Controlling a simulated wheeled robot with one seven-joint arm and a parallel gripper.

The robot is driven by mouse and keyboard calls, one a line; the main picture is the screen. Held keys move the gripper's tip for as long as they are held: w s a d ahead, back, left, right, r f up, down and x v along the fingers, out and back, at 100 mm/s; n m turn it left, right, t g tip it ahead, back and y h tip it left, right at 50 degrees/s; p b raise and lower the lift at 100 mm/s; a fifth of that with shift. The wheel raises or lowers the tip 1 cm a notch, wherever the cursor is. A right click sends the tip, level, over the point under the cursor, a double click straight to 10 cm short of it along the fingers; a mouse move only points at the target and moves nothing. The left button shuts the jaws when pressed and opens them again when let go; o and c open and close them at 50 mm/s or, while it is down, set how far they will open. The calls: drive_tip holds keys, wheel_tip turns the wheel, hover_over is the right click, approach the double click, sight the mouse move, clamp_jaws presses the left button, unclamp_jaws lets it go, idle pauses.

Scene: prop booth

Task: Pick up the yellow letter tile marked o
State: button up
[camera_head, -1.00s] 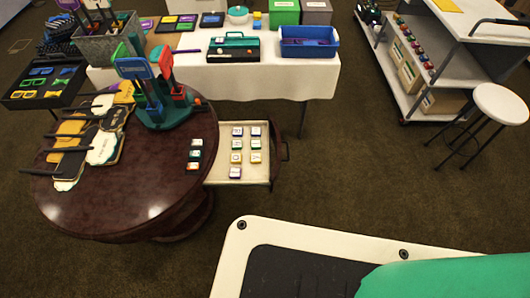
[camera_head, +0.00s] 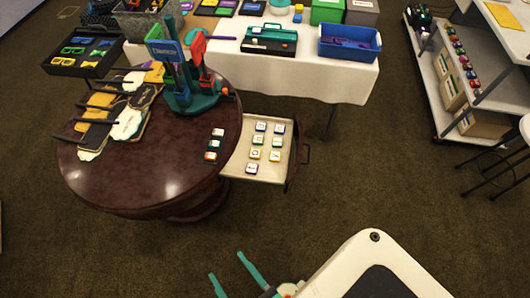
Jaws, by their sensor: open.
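Several small letter tiles lie in an open, cream-lined drawer (camera_head: 268,178) that sticks out from the right side of the round dark table (camera_head: 130,185). Two yellow-edged tiles sit side by side in the row nearest the front but one. The left one (camera_head: 256,153) seems to carry an o, though the letter is very small; the mark on the right one (camera_head: 275,155) is hard to read. My gripper (camera_head: 226,265), with two teal fingers, is at the bottom edge of the picture. It is open and empty, over the carpet, well in front of the drawer.
Three tiles (camera_head: 214,144) lie on the tabletop beside the drawer. A white-clothed table (camera_head: 345,88) stands behind. Carpet in front is clear.

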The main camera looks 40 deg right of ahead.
drive_tip(key=w+d+f+m+h, duration=0.1)
drive_tip(key=w+d+f, duration=0.1)
drive_tip(key=w+f, duration=0.15)
drive_tip(key=w+d+f+h, duration=0.1)
drive_tip(key=w+d+f, duration=0.15)
drive_tip(key=f, duration=0.25)
drive_tip(key=m+g+h, duration=0.4)
drive_tip(key=m+h, duration=0.2)
approach(255, 153)
drive_tip(key=shift+w+d+f+g, duration=0.15)
drive_tip(key=shift+w+d+f, duration=0.1)
drive_tip(key=shift+w, duration=0.25)
drive_tip(key=shift+w+d+f+g, duration=0.15)
drive_tip(key=shift+w+d+f, duration=0.1)
drive_tip(key=shift+w, duration=0.25)
drive_tip(key=shift+r+x, duration=0.15)
drive_tip(key=shift+x, duration=1.3)
drive_tip(key=shift+r+x, duration=0.1)
drive_tip(key=shift+x, duration=1.35)
drive_tip(key=shift+d, duration=0.15)
drive_tip(key=c, duration=1.2)
